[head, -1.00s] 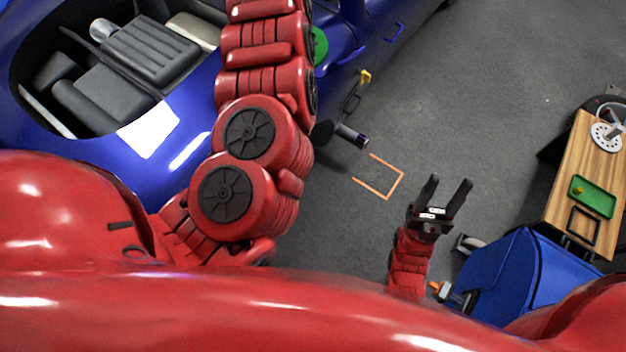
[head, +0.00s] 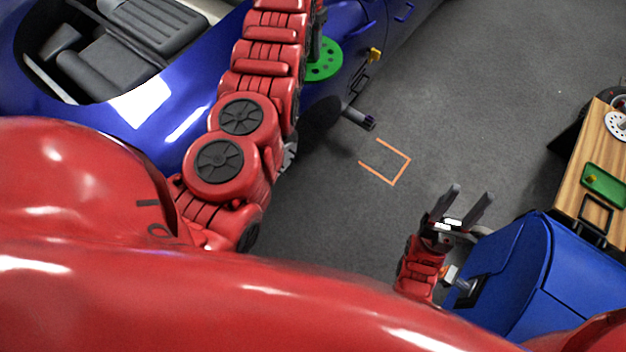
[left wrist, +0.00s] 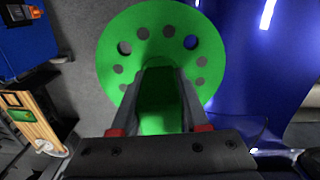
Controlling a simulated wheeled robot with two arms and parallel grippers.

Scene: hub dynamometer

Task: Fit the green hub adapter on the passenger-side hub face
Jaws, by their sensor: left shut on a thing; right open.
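The green hub adapter is a flat disc with a ring of holes. In the head view the adapter (head: 325,62) shows beside the blue car's flank, partly covered by my left arm. In the left wrist view the adapter (left wrist: 122,72) fills the upper middle, and my left gripper (left wrist: 160,75) is shut on its raised central part. In the head view the left gripper (head: 317,42) is mostly hidden by its own arm. My right gripper (head: 465,204) is open and empty over the floor, left of a blue box. I cannot make out the passenger-side hub face.
The blue car (head: 190,110) fills the upper left. A dark stub (head: 358,118) juts from it near an orange floor outline (head: 400,170). A wooden-topped bench (head: 580,160) with a green tray (head: 604,187) and the blue box (head: 560,275) stand at right. The middle floor is clear.

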